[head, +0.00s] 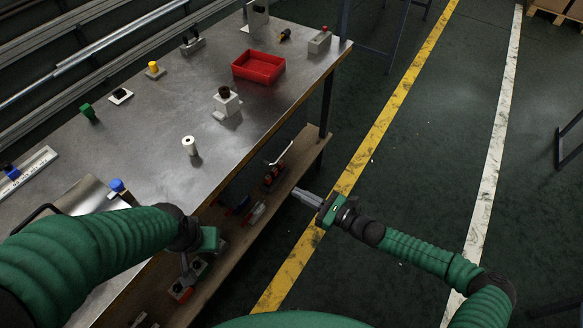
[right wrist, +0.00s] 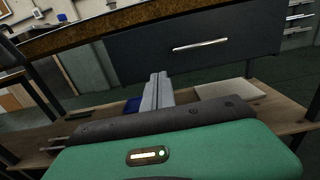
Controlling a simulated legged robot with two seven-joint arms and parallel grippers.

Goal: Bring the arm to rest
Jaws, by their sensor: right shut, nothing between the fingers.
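My right gripper (head: 306,198) is shut and empty. It is out over the floor beside the front edge of the workbench, near the lower wooden shelf and apart from it. In the right wrist view its closed fingers (right wrist: 157,92) point toward the shelf under the bench. My left arm comes in from the left over the bench's near end. Its gripper (head: 186,268) points down by the bench's front edge, and its fingers are too small and dark to read.
The lower shelf (head: 285,195) bears tools. In the right wrist view a dark drawer (right wrist: 200,50) hangs under the bench top.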

